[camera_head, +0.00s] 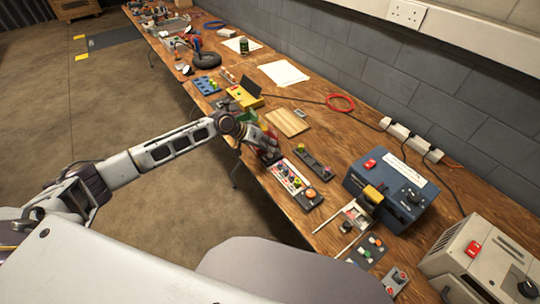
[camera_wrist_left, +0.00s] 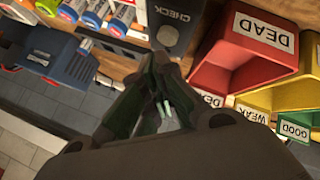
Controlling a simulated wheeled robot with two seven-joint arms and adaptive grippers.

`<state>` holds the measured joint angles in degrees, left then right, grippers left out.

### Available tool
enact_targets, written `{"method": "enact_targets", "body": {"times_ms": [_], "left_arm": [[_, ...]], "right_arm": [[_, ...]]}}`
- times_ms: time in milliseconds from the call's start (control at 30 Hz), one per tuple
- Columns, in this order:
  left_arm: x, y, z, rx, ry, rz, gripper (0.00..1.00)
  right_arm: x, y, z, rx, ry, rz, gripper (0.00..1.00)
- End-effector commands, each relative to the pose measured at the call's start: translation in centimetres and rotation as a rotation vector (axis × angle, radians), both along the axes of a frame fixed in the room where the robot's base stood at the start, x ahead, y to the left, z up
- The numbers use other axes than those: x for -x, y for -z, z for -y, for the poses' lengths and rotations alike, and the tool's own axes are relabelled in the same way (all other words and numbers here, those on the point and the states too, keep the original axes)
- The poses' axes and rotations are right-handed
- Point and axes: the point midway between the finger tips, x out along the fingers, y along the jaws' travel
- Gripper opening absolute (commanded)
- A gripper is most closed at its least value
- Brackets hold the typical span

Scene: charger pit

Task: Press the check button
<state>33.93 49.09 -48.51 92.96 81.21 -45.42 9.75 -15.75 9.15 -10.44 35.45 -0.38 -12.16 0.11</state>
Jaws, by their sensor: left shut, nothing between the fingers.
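The dark check unit (camera_wrist_left: 178,32) shows at the top of the left wrist view, with a CHECK label and a dark round button (camera_wrist_left: 168,36) beside it. My left gripper (camera_wrist_left: 158,62) is shut and empty, its tips just below the button in that picture. I cannot tell whether they touch the unit. In the head view my left gripper (camera_head: 270,150) is low over the workbench, and its arm and wrist hide part of what lies there. My right gripper is not in view.
Red DEAD (camera_wrist_left: 245,55), yellow WEAK (camera_wrist_left: 285,95) and green GOOD (camera_wrist_left: 295,130) bins stand right of the gripper in the wrist view. Several batteries (camera_wrist_left: 95,18) lie at top left. A blue charger box (camera_head: 390,188) and a beige one (camera_head: 480,255) stand on the wooden workbench (camera_head: 340,130).

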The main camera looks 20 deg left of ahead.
Motion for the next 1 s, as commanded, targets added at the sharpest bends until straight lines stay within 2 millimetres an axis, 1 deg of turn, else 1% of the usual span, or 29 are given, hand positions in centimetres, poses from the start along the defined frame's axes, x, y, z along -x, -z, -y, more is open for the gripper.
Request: {"method": "enact_targets", "body": {"times_ms": [533, 767, 1000], "left_arm": [[0.0, 0.0, 0.0, 0.0, 0.0, 0.0, 0.0], [0.0, 0.0, 0.0, 0.0, 0.0, 0.0, 0.0], [0.0, 0.1, 0.0, 0.0, 0.0, 0.0, 0.0]], "right_arm": [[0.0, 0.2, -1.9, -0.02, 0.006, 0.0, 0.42], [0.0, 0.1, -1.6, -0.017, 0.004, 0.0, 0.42], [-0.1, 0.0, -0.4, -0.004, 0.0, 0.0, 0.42]]}}
